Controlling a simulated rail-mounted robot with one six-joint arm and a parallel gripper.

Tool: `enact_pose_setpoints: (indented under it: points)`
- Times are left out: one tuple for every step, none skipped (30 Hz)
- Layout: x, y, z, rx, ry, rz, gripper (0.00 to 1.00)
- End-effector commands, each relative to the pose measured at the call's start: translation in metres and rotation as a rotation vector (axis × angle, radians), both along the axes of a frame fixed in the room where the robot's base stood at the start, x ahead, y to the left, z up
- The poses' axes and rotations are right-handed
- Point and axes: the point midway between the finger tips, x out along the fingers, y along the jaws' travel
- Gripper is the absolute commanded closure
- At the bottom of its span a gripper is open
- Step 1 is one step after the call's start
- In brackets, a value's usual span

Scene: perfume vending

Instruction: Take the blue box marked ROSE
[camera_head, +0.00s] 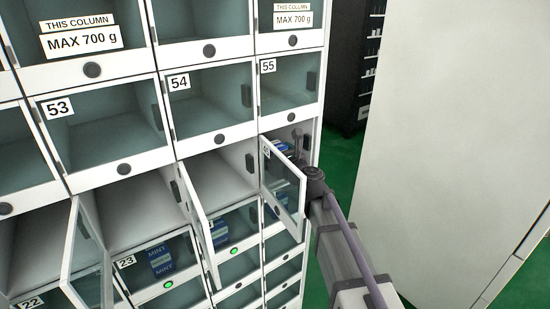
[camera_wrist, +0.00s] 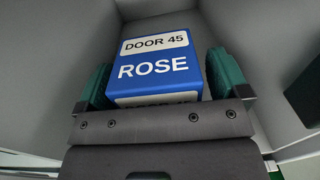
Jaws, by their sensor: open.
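The blue box marked ROSE (camera_wrist: 155,68), with a white label reading DOOR 45, sits inside a compartment in the wrist view. My gripper (camera_wrist: 161,82) is open, with one green-padded finger on each side of the box. I cannot tell whether either finger touches it. In the head view, my gripper (camera_head: 297,142) reaches into the right-hand compartment below door 55. A bit of blue box (camera_head: 281,146) shows there, mostly hidden by the gripper and the open glass door (camera_head: 283,187).
Compartment walls (camera_wrist: 250,45) are close around the gripper. Two more open doors (camera_head: 84,262) (camera_head: 200,225) stick out to the left. Doors 53 (camera_head: 100,125), 54 and 55 above are shut. A large pale panel (camera_head: 450,130) stands at right.

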Motion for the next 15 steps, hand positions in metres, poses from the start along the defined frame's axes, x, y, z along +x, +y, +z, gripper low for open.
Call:
enact_pose_setpoints:
  points:
    - [-0.0005,-0.0004,0.0,0.0,0.0,0.0,0.06]
    - [-0.0005,-0.0004,0.0,0.0,0.0,0.0,0.06]
    - [-0.0006,-0.0004,0.0,0.0,0.0,0.0,0.1]
    - [-0.0006,-0.0004,0.0,0.0,0.0,0.0,0.13]
    - [-0.0005,-0.0005,0.0,0.0,0.0,0.0,0.16]
    - [-0.0005,-0.0005,0.0,0.0,0.0,0.0,0.2]
    - [-0.0006,-0.0006,0.0,0.0,0.0,0.0,0.23]
    - [-0.0006,-0.0006,0.0,0.0,0.0,0.0,0.26]
    - [-0.0006,-0.0006,0.0,0.0,0.0,0.0,0.29]
    - [-0.0006,-0.0006,0.0,0.0,0.0,0.0,0.32]
    - [-0.0006,-0.0006,0.0,0.0,0.0,0.0,0.35]
    - [-0.0006,-0.0006,0.0,0.0,0.0,0.0,0.39]
    - [-0.0006,-0.0007,0.0,0.0,0.0,0.0,0.42]
    - [-0.0006,-0.0007,0.0,0.0,0.0,0.0,0.45]
    - [-0.0007,-0.0006,0.0,0.0,0.0,0.0,0.48]
